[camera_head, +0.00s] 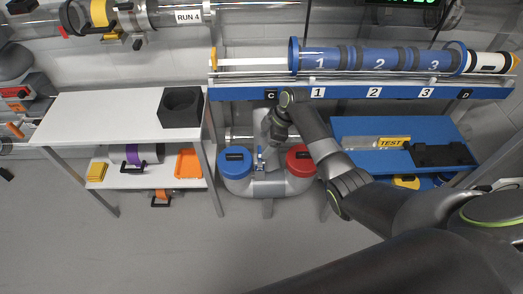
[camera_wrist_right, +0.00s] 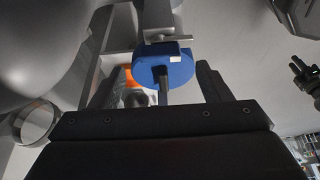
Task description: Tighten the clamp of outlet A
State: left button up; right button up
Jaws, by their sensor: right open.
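A blue drum (camera_head: 236,162) and a red drum (camera_head: 300,160) with dark labels stand on a grey pipe unit in the head view. A small blue-and-grey fitting (camera_head: 260,160) shows between them; I cannot tell for sure whether it is outlet A's clamp. My right gripper (camera_head: 268,146) is just above this fitting, partly hidden by its own wrist. In the right wrist view a blue rounded part (camera_wrist_right: 178,66) with a dark stem lies between and beyond the fingers of the right gripper (camera_wrist_right: 158,84), which are apart and empty. My left gripper is in neither view.
A white table (camera_head: 100,112) with a black block (camera_head: 181,106) stands left. A blue bench (camera_head: 400,128) with a TEST tube (camera_head: 375,142) stands right. A long blue rail (camera_head: 450,91) runs behind my right arm. The floor in front is clear.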

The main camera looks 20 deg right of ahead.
aim_at(260, 151)
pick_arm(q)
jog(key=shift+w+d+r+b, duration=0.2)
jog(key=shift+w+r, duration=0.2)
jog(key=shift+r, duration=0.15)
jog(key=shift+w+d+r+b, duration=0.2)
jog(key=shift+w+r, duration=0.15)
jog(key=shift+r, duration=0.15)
pick_arm(e)
jog(key=shift+x, duration=2.05)
jog(key=c, duration=1)
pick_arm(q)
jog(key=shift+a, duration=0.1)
